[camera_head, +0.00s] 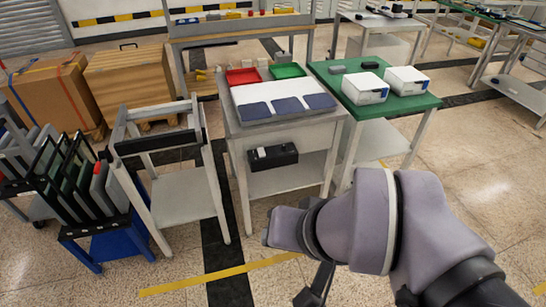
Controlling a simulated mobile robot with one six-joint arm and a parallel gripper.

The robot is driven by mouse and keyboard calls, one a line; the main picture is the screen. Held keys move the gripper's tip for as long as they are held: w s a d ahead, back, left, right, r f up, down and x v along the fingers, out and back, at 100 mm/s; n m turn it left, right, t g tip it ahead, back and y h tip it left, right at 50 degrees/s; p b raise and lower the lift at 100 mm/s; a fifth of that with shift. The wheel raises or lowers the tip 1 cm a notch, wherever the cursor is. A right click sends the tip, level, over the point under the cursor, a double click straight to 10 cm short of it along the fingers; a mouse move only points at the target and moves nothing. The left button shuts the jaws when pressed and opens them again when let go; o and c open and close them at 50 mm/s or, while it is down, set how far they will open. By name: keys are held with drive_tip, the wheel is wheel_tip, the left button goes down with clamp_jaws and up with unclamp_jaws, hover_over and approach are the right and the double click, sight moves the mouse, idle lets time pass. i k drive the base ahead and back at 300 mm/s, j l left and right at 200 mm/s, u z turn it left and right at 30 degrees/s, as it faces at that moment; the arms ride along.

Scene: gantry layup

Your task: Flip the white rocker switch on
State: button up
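A black box (272,156) is fixed to the front of the grey workbench in the middle of the view. A small pale patch (259,154) shows on the left part of its face. It may be the white rocker switch, but it is too small to tell its position. My arm comes in from the lower right and ends below and in front of the box. Dark parts at the bottom edge look like my gripper (318,287). It is apart from the box, and its fingers are too cut off to judge.
The grey workbench (236,122) holds blue panels (288,105), a red tray (242,77) and a green tray (287,71). A green-topped table (408,107) with white boxes stands right. A grey cart (180,195) and a black rack (80,185) stand left. Floor in front is open.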

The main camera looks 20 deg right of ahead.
sight(261, 152)
drive_tip(key=i+j+z, duration=0.6)
drive_tip(key=i+j, duration=0.25)
